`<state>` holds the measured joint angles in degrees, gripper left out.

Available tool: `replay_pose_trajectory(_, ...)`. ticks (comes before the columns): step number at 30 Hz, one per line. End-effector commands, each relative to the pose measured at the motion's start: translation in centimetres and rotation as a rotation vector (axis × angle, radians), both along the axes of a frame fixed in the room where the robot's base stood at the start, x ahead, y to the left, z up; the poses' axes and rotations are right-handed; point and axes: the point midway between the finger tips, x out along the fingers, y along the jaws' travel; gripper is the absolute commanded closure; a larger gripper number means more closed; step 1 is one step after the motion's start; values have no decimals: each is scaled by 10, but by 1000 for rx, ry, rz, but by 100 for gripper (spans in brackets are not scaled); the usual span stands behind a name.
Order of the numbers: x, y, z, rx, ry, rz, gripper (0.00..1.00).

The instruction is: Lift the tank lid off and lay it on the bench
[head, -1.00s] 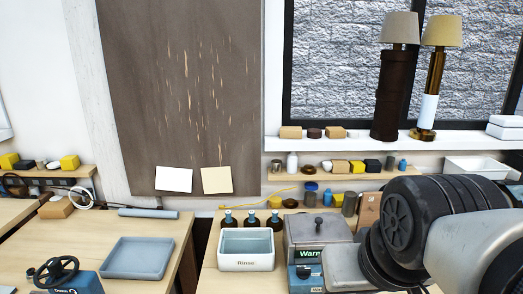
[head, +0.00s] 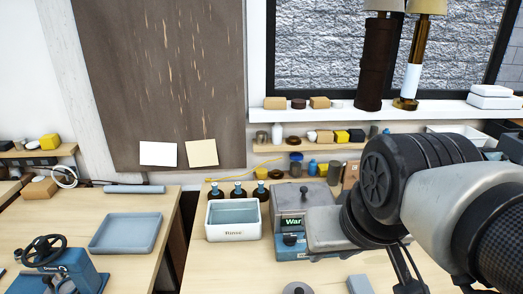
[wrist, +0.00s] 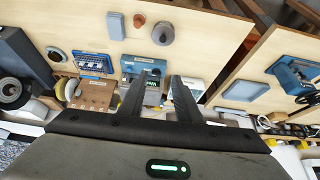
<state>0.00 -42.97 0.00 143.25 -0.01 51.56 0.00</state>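The tank (head: 287,207) is a grey box at the back of the right bench, with the word "War" visible on a lit display in front of it. Its flat grey lid (head: 318,192) is on top, with a small dark knob. In the wrist view the fingers of my gripper (wrist: 166,78) are apart, with nothing clearly held between them. In the head view my arm covers the area right of the tank, and the fingertips cannot be made out.
A white "Rinse" tub (head: 233,236) stands left of the tank, with several dark bottles (head: 239,191) behind it. A grey disc (head: 297,289) and a grey block (head: 358,285) lie near the front. Bare bench (head: 225,270) shows front left. A blue-grey tray (head: 130,234) is on the left bench.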

Motion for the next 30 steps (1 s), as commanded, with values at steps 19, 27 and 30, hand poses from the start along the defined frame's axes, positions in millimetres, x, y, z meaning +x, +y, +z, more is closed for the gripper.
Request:
replay_pose_trajectory(19,46,-4,23,23,34,-88,59)
replay_pose_trajectory(27,159,-13,45,55,91,-315,59)
replay_pose_trajectory(30,203,-15,42,57,105,-402,59)
